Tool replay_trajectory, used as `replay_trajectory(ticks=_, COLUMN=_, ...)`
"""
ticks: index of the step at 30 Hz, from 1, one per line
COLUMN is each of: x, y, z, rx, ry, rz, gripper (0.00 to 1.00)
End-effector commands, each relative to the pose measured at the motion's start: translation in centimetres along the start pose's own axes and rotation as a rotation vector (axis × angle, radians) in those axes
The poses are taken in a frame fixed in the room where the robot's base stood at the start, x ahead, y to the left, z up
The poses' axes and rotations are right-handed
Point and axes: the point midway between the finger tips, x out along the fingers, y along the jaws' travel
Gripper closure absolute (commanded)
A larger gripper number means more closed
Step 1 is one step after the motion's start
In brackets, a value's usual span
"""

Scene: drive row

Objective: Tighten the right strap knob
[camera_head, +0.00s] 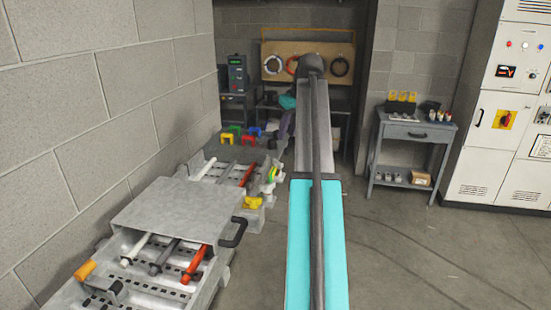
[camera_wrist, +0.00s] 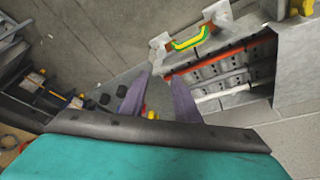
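No part can be clearly told as the right strap knob.
A grey cover (camera_head: 175,210) with a black handle (camera_head: 235,232) spans the row along the left wall. Several coloured brackets (camera_head: 232,138) stand behind it. A small grey table (camera_head: 410,133) and a white cabinet (camera_head: 500,110) stand right. Floor (camera_head: 400,250) there is clear.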

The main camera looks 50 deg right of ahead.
Motion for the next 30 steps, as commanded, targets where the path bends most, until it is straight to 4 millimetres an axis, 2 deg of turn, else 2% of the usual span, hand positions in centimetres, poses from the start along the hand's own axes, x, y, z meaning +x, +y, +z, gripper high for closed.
replay_trajectory(ticks=11, x=1.4, y=-0.1, z=-0.1, rx=-0.001, ry=-0.001, rz=-0.001, gripper=0.71)
replay_trajectory(ticks=30, x=8.1, y=-0.3, z=-0.1, rx=-0.003, ry=-0.001, rz=-0.002, gripper=0.71)
